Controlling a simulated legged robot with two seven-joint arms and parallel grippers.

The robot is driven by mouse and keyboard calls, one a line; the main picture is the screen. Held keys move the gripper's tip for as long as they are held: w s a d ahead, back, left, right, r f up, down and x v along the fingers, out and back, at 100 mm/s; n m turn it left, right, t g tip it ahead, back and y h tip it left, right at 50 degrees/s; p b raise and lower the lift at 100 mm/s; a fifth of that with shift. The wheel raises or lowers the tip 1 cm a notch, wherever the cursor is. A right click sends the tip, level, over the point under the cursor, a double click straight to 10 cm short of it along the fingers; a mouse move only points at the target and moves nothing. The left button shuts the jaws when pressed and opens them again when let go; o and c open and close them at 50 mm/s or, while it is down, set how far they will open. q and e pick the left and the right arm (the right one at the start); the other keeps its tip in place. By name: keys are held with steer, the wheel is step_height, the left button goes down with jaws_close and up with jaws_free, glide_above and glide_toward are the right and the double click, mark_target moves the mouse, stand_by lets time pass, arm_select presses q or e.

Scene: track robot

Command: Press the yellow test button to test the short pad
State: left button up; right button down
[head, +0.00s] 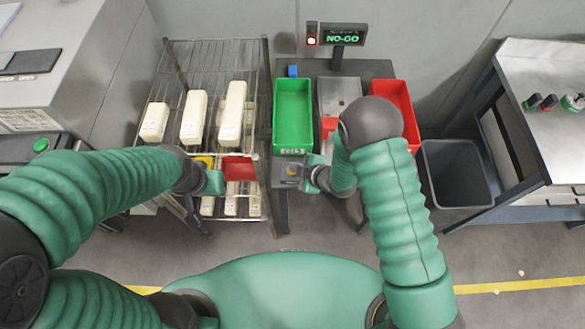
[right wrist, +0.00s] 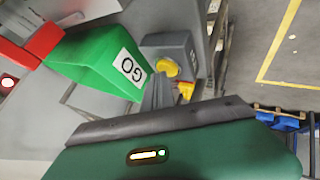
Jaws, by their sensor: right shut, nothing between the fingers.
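The yellow test button (right wrist: 165,67) sits on a grey box (right wrist: 180,42) in the right wrist view, beside the green bin. My right gripper (right wrist: 158,92) is shut and empty, its tip close to the button; I cannot tell whether they touch. In the head view my right gripper (head: 296,172) is at the table's front edge, below the green bin, and largely covers the button. My left gripper (head: 212,182) is at the rack's front; its jaws are too small to read. A grey test fixture (head: 338,92) with a red block (head: 329,125) stands between the bins. I cannot make out the short pad.
The green GO bin (head: 293,113) and red bin (head: 402,105) flank the fixture. A display (head: 342,38) reads NO-GO beside a lit red lamp. The rack (head: 172,58) at left holds several cream-coloured pieces. A dark waste bin (head: 455,175) stands at right.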

steer(key=shift+a+r+p, duration=0.1)
steer(key=shift+r+p, duration=0.2)
steer(key=shift+r, duration=0.35)
step_height(320, 180, up, 5)
steer(key=p, duration=0.4)
steer(key=shift+r, duration=0.1)
stand_by(0.4)
